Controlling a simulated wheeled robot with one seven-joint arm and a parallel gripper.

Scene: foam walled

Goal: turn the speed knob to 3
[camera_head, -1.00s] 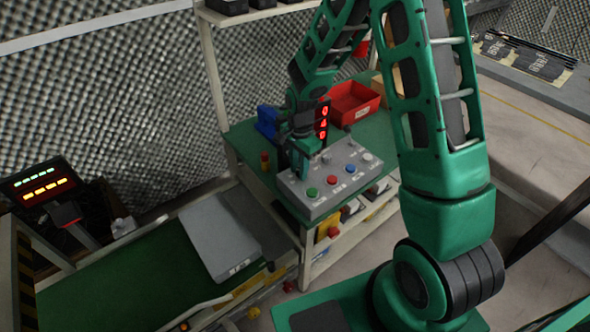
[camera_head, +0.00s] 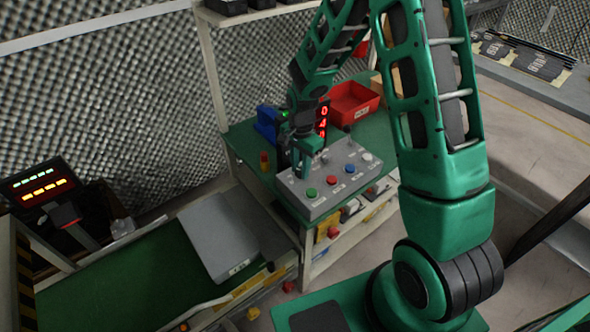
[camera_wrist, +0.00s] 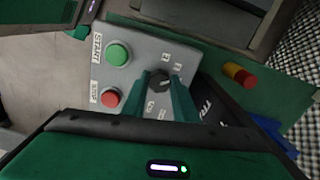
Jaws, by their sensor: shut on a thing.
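The grey control box (camera_head: 318,203) stands on the green bench top and carries the speed knob and several coloured buttons. In the wrist view the dark round speed knob (camera_wrist: 158,78) sits between the two green fingers of my gripper (camera_wrist: 161,84). My gripper is shut on it from above. Small marks surround the knob, but I cannot read which one it points to. In the head view my gripper (camera_head: 304,164) reaches down at the box's left end and hides the knob. The green button (camera_wrist: 117,54) and red button (camera_wrist: 110,97) are beside the knob.
A red-digit display (camera_head: 323,119) stands behind the box, partly hidden by my gripper. A red bin (camera_head: 353,103) is at the back. A blue object (camera_head: 266,121) and a red-yellow button post (camera_head: 264,161) are to the left. A green conveyor (camera_head: 120,281) lies front left.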

